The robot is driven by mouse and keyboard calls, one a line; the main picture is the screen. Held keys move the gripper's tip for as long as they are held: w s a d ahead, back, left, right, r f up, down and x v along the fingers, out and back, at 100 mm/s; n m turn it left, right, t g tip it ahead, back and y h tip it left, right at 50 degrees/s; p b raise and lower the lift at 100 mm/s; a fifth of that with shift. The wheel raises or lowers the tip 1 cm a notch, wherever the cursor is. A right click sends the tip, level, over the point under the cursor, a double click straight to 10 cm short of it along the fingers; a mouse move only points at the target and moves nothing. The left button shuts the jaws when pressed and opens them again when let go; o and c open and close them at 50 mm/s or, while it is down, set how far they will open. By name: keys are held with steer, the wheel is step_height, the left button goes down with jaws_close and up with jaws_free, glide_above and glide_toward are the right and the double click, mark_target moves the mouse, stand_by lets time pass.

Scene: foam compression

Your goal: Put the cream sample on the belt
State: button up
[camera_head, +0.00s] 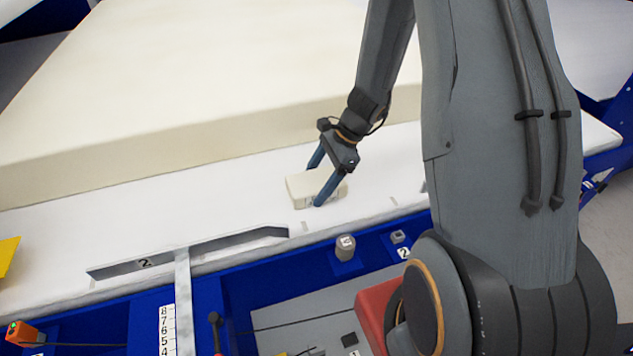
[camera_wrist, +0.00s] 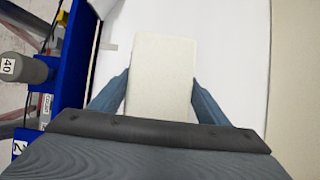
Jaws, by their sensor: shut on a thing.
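The cream sample (camera_head: 301,190) is a small pale block at the white belt (camera_head: 236,188), in front of the large cream foam slab. My gripper (camera_head: 315,186) has its two blue fingers on either side of the block and is shut on it. In the wrist view the sample (camera_wrist: 161,78) lies between the two fingers (camera_wrist: 160,98), with white belt surface around it. The block looks to be at or very near the belt; I cannot tell whether it touches. Its near right part is hidden by a finger in the head view.
The large cream foam slab (camera_head: 190,135) fills the belt behind the sample. A grey metal bar marked 2 (camera_head: 205,250) runs along the belt's front edge. A grey knob (camera_head: 345,247) stands on the blue frame (camera_head: 262,290). Bare belt lies left of the sample.

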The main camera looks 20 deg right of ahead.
steer(key=shift+f, duration=0.2)
steer(key=o, duration=1)
steer(key=shift+r, duration=0.1)
steer(key=b+v, duration=0.2)
steer(key=v, duration=0.9)
steer(key=shift+d+r, duration=0.15)
steer(key=shift+r, duration=0.25)
steer(key=shift+s+r, duration=0.15)
steer(key=shift+s, duration=0.05)
steer(key=s+a+r+n+h, duration=0.1)
steer(key=s+a+n+h, duration=0.1)
steer(key=s+n, duration=0.4)
steer(key=s+a+r+n+h, duration=0.1)
steer(key=s+a+n+h, duration=0.2)
steer(key=n, duration=0.9)
steer(key=s+h, duration=0.1)
steer(key=s, duration=0.2)
steer(key=shift+s+a+r+t, duration=0.25)
steer(key=shift+s+a+t, duration=0.1)
steer(key=shift+t, duration=0.05)
